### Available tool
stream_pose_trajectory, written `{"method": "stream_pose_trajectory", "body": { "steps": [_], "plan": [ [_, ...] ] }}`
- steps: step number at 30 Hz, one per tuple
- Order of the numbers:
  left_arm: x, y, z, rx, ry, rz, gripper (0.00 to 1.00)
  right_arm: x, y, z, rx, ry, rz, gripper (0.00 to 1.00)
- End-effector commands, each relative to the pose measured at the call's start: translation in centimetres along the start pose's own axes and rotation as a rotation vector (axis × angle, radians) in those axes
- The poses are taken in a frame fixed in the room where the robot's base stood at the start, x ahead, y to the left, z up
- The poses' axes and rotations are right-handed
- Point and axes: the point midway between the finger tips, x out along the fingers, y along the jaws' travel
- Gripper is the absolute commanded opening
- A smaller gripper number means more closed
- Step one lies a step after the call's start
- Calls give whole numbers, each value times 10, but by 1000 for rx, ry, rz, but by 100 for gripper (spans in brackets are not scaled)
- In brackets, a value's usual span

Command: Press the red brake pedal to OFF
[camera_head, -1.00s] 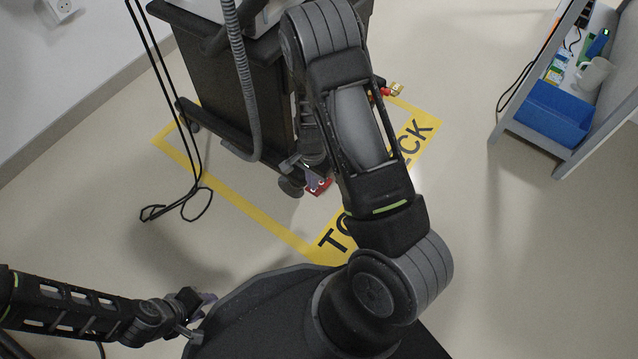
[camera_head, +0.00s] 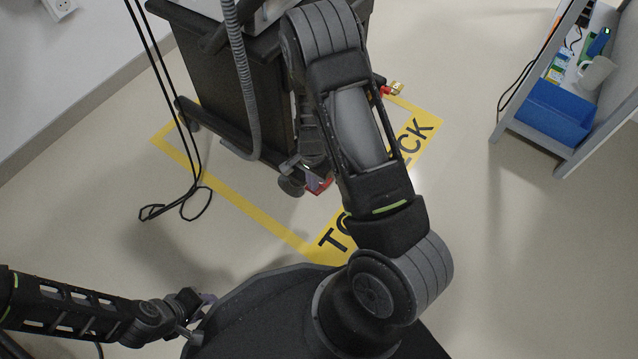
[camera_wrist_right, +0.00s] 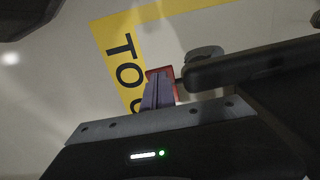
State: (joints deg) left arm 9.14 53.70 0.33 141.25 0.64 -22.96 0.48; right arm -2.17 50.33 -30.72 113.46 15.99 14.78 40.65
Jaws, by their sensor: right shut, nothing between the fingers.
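The red brake pedal (camera_head: 322,184) sits low at the near corner of the dark ventilator cart (camera_head: 232,90), beside a grey caster (camera_head: 291,185). My right arm covers part of it in the head view. In the right wrist view the red pedal (camera_wrist_right: 164,74) shows behind the purple fingers of my right gripper (camera_wrist_right: 158,78). These fingers are closed together, empty, and overlap the pedal; I cannot tell whether they touch it. My left gripper (camera_head: 205,304) is at the lower left, beside my base and far from the pedal; its jaw opening is unclear.
Yellow floor tape (camera_head: 240,208) with black lettering surrounds the cart. Black cables (camera_head: 180,140) hang to the floor at left, and a corrugated hose (camera_head: 243,80) runs down the cart. A grey shelf (camera_head: 530,145) with a blue bin (camera_head: 553,110) stands at upper right. Floor between is clear.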

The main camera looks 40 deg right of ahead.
Motion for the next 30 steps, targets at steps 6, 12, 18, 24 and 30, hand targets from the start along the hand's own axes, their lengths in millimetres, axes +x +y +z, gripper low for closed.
{"method": "stream_pose_trajectory", "body": {
  "steps": [6, 12, 18, 24, 30],
  "plan": [
    [6, -2, 0, 0, 0, 0, 36, 8, 0, 0, 0, 0, 0, 0],
    [10, -4, 1, 0, 0, 0, 36, 14, 0, -1, 1, 2, -1, 0],
    [14, -5, 1, 0, 0, 0, 36, 20, 0, -1, 1, 1, 0, 0],
    [13, -5, -1, -1, 3, 1, 36, 20, 0, -1, 1, 1, 0, 0],
    [-4, 2, -2, -1, 3, 1, 36, 0, 0, 0, 0, 1, 0, 0]
  ]
}}
